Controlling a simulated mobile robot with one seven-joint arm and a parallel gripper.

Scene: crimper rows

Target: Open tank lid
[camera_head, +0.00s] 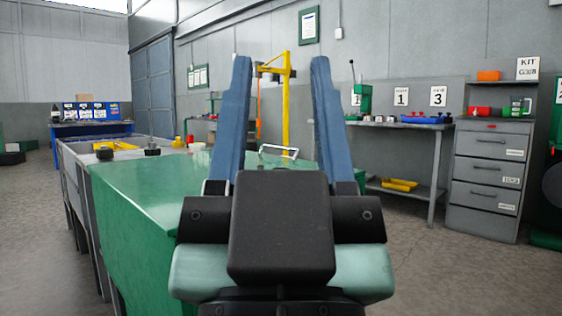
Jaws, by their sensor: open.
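A green tank (140,245) stands in front of me, left of centre and reaching behind my gripper. Its flat green top, which looks like the lid (150,172), appears closed. A pale metal bar handle (279,150) shows near the far right part of the top, seen between my fingers. My gripper (280,60) is open, its two blue fingers pointing up in the picture and spread apart with nothing between them. The gripper body hides the near right part of the tank. I cannot tell how far the fingers are from the handle.
A grey trough (72,163) with a yellow item and black knobs adjoins the tank's far left side. A workbench (398,125) and a grey drawer cabinet (484,185) stand along the right wall. A yellow post (286,95) rises behind. Floor at right is clear.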

